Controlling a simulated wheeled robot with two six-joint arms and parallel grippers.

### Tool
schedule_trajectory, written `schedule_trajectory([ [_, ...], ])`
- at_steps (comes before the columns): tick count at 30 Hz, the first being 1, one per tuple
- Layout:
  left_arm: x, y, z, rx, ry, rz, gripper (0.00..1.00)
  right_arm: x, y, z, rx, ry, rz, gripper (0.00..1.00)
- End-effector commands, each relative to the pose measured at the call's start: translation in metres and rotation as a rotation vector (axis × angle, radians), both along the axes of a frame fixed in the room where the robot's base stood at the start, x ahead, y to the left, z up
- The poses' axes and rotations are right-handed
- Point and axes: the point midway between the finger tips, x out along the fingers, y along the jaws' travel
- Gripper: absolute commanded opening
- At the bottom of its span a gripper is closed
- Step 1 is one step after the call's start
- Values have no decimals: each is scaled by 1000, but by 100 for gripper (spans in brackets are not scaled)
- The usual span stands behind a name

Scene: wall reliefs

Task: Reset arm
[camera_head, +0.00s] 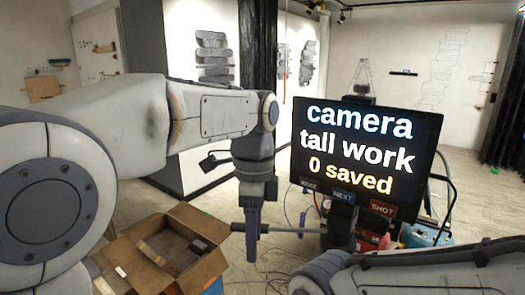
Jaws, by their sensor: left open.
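My left arm comes in from the left and bends down at its wrist. My left gripper (253,240) hangs below the wrist, pointing down between the cardboard box and the screen. It is seen edge-on, is open, and I see nothing held in it. My right arm (430,272) crosses the lower right, low in front of the screen; no right gripper can be made out.
An open cardboard box (145,255) with small items stands at lower left. A black screen (362,155) reading "camera tall work 0 saved" is at centre right, with red equipment and cables below. Stone reliefs (213,55) hang on the white wall behind. Pale floor lies between.

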Motion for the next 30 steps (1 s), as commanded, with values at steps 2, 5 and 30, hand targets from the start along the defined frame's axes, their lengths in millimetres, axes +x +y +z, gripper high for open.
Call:
schedule_trajectory([
  [2,-8,0,-9,-1,-5,39,62,0,0,-5,1,-1,0,55],
  [5,-18,-1,-21,-2,-11,99,62,0,0,-11,1,-1,-1,55],
  [30,-184,32,-217,-44,-42,1036,62,0,0,-80,1,0,-6,55],
])
